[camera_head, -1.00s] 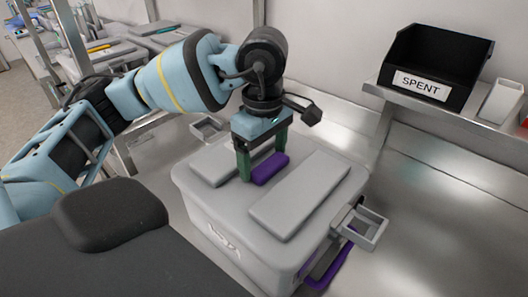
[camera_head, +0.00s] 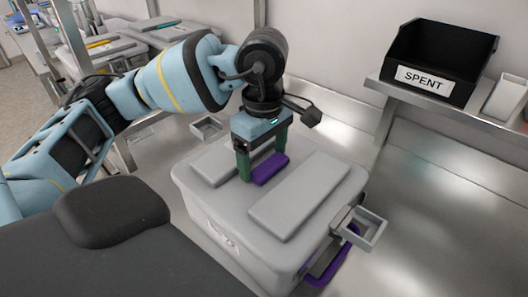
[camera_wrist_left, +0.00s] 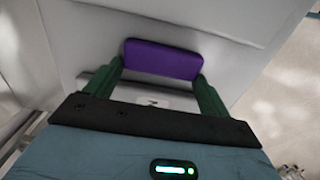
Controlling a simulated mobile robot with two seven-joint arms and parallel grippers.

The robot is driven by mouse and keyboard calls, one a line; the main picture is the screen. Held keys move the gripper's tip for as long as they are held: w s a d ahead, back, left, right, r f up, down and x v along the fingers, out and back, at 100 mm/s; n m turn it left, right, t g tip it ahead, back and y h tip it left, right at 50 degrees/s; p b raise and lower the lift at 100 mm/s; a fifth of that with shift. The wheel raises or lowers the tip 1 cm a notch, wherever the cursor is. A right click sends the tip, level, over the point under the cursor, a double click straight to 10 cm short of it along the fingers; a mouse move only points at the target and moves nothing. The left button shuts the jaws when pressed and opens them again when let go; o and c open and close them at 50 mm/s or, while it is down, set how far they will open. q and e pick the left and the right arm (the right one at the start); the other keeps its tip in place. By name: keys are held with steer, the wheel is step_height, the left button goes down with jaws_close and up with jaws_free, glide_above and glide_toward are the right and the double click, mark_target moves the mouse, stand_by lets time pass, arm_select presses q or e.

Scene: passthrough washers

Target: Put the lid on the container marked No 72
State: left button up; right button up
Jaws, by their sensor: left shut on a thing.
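A large grey container (camera_head: 212,226) stands on the metal worktop. A mark on its front is too blurred to read. A grey lid (camera_head: 312,190) with raised flat panels lies on top of it, and I see no clear gap between them. The lid has a purple grip (camera_head: 271,168), which also shows in the left wrist view (camera_wrist_left: 162,59). My left gripper (camera_head: 262,164) comes down from above and is shut on this grip, one green finger at each end. My right gripper is in neither view.
A purple bail (camera_head: 326,270) and a small metal bracket (camera_head: 366,230) stick out at the container's right side. A black bin marked SPENT (camera_head: 437,62) sits on a raised shelf (camera_head: 425,99). The worktop right of the container (camera_head: 440,220) is clear.

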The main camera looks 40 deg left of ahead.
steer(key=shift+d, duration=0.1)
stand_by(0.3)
arm_select(q)
steer(key=o, duration=1.5)
steer(key=shift+c, duration=0.2)
steer(key=shift+r, duration=0.15)
steer(key=shift+r+p, duration=0.5)
steer(key=shift+r, duration=0.6)
steer(key=shift+r+p, duration=0.9)
steer(key=shift+r, duration=1.4)
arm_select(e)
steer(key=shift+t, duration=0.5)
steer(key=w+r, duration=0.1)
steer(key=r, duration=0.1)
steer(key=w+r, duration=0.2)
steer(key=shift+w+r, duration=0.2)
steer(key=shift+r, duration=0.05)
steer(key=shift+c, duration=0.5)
